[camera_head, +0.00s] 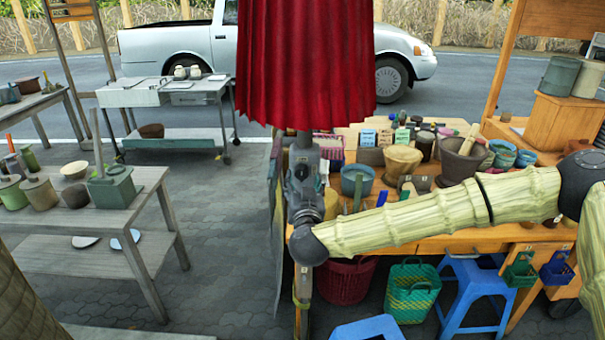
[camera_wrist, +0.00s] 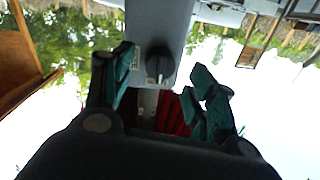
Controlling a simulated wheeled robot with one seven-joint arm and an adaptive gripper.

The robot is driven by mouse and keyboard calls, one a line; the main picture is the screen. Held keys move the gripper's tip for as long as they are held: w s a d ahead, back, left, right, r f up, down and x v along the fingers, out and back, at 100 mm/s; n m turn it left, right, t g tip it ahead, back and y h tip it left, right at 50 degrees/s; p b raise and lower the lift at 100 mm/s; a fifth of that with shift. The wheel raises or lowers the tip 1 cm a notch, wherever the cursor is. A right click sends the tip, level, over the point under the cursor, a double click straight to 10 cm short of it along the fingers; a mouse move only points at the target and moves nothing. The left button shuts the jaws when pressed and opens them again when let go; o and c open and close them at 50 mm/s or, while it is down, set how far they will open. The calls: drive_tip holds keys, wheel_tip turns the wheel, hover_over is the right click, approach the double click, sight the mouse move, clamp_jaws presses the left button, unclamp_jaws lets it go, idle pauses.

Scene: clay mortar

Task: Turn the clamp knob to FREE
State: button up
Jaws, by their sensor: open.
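The black clamp knob (camera_wrist: 157,68) sits on a grey housing (camera_wrist: 160,25) in the wrist view. A thin pale mark shows on its lower part. Small light labels lie beside it, too small to read, so I cannot tell its setting. My gripper (camera_wrist: 163,70) is open, with one green-tipped finger on either side of the knob, apart from it in the picture. In the head view my wrist and grey hardware overlap at the post (camera_head: 303,290) under the red folded canopy (camera_head: 305,65). The knob and fingertips cannot be made out clearly there.
The orange stall table (camera_head: 440,246) with pots, mortars and small boxes stands right behind my arm. A green basket (camera_head: 411,291) and blue stools (camera_head: 474,295) are below it. A grey table (camera_head: 95,212) stands left. The paving between is clear.

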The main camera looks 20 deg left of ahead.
sight(302, 175)
drive_tip(key=shift+p+x, duration=0.35)
drive_tip(key=shift+x, duration=1.2)
drive_tip(key=shift+c, duration=0.4)
drive_tip(key=c, duration=1)
